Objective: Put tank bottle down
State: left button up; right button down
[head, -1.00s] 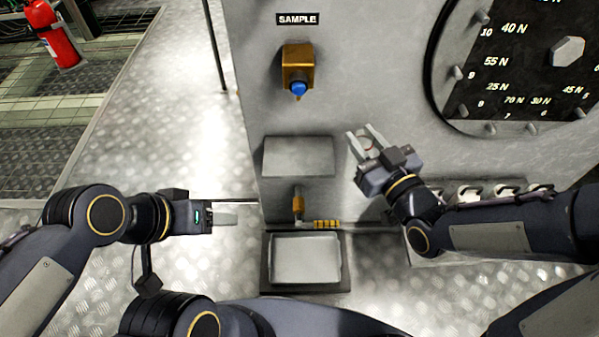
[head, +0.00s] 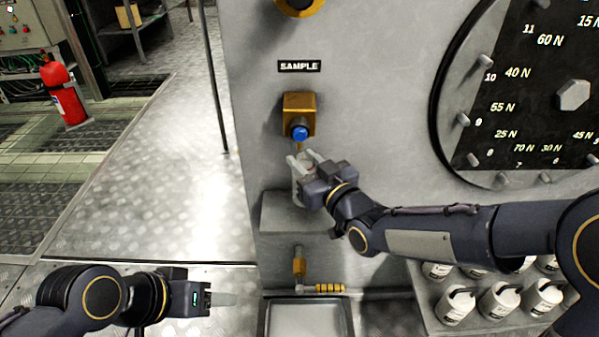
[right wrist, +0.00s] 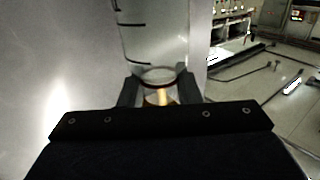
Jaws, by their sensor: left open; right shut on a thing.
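My right gripper (head: 304,158) is just below the blue-buttoned brass sample tap (head: 299,120) on the grey panel. It is shut on a clear bottle (right wrist: 153,35), gripping it around the neck. The wrist view shows black graduation marks, a reddish ring and the neck between the fingers. In the head view the pale bottle (head: 298,182) is partly hidden by the gripper, above a small grey shelf (head: 290,222). I cannot tell whether it touches the shelf. My left gripper (head: 222,299) is open and empty at the lower left.
A lower brass tap (head: 299,262) sits above a metal tray (head: 305,322). Several white lidded containers (head: 456,305) stand on a rack at lower right, below a large dial (head: 540,90). A red fire extinguisher (head: 63,92) is at far left. The floor (head: 180,190) left of the panel is clear.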

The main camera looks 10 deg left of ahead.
jog(key=shift+x, duration=1.1)
jog(key=shift+f+b, duration=0.95)
jog(key=shift+f, duration=0.75)
jog(key=shift+f, duration=0.15)
jog(key=c, duration=1.1)
grip_release()
jog(key=shift+o, duration=0.2)
jog(key=shift+r, duration=0.25)
jog(key=p+v, duration=0.1)
jog(key=v, duration=1.1)
jog(key=shift+f+p, duration=0.15)
jog(key=shift+p, duration=0.2)
